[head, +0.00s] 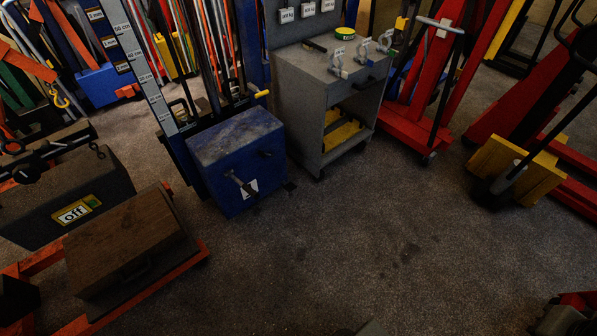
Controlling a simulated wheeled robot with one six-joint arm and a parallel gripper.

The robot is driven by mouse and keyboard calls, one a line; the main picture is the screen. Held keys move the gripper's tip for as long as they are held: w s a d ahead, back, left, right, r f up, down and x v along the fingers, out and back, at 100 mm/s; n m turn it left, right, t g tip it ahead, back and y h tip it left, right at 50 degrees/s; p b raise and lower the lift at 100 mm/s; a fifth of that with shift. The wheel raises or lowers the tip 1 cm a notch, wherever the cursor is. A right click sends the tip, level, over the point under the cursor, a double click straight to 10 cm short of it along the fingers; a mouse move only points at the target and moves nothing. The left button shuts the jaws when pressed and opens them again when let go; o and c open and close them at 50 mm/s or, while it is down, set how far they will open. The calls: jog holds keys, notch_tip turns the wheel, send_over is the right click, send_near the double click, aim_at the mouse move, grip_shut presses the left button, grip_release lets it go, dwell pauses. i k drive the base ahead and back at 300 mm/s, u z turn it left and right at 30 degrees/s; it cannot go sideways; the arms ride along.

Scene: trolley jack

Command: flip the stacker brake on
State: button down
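The stacker appears to be the blue machine (225,150) left of centre in the head view, with a tall mast and a height scale (140,70) at its back. A dark lever with a greyish end (240,183) sticks out of its front face, beside a small white label (251,188). A yellow-tipped handle (262,94) rises behind the blue box. I cannot tell which of these is the brake, nor its setting.
A grey trolley (300,95) with shackles on top stands right of the blue box. A dark box with an "off" sign (76,211) and a brown box (130,250) on orange forks are at left. Red lifting equipment (415,120) stands at right. The central floor is clear.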

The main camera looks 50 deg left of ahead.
aim_at(290, 187)
jog(key=u, duration=0.45)
jog(key=i, duration=1.15)
jog(key=u, duration=1.95)
jog(key=i, duration=1.05)
jog(key=u, duration=0.95)
jog(key=i, duration=0.6)
